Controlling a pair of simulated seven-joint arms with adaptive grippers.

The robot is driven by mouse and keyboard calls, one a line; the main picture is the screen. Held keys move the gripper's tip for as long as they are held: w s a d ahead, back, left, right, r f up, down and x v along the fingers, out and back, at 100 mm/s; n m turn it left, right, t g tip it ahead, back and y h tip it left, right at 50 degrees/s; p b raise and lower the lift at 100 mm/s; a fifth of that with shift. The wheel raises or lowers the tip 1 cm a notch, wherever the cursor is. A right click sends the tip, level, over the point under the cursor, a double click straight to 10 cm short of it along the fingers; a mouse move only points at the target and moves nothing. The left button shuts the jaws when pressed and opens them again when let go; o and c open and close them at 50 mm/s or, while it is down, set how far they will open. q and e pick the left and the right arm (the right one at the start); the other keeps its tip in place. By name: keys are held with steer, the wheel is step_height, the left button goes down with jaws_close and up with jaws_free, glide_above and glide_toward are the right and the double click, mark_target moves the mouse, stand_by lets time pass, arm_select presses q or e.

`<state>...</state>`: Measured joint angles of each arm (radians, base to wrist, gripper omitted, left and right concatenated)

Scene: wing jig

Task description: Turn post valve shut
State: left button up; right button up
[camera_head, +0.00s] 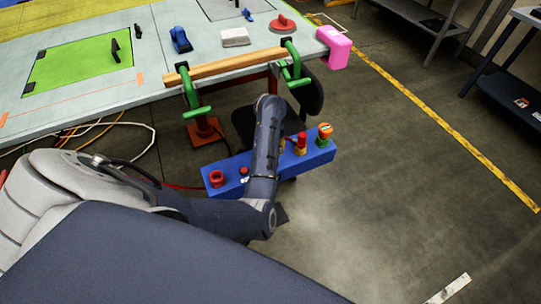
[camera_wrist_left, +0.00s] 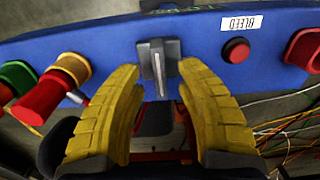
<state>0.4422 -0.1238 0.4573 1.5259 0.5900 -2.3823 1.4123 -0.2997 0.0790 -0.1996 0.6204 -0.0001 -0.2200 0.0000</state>
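A blue control box (camera_head: 212,168) stands below the table's front edge in the head view; its face also shows in the left wrist view (camera_wrist_left: 110,40). A grey upright lever on a dark base (camera_wrist_left: 157,60), likely the post valve, is mid-face; no label names it, and my arm hides it in the head view. My left gripper (camera_wrist_left: 158,80) has its yellow fingers apart, tips on either side of the lever. I cannot tell if they touch it. The left gripper is hidden in the head view. My right gripper is in neither view.
A red button (camera_wrist_left: 236,50) under an upside-down BLEED label and a red knob (camera_wrist_left: 304,50) sit right of the lever. A red handle with a yellow collar (camera_wrist_left: 52,88) and a green part (camera_wrist_left: 14,76) sit left. The table (camera_head: 60,112) with green clamps (camera_head: 293,66) is behind.

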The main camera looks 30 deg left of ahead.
arm_select(q)
steer(key=shift+f, duration=1.15)
jaws_close()
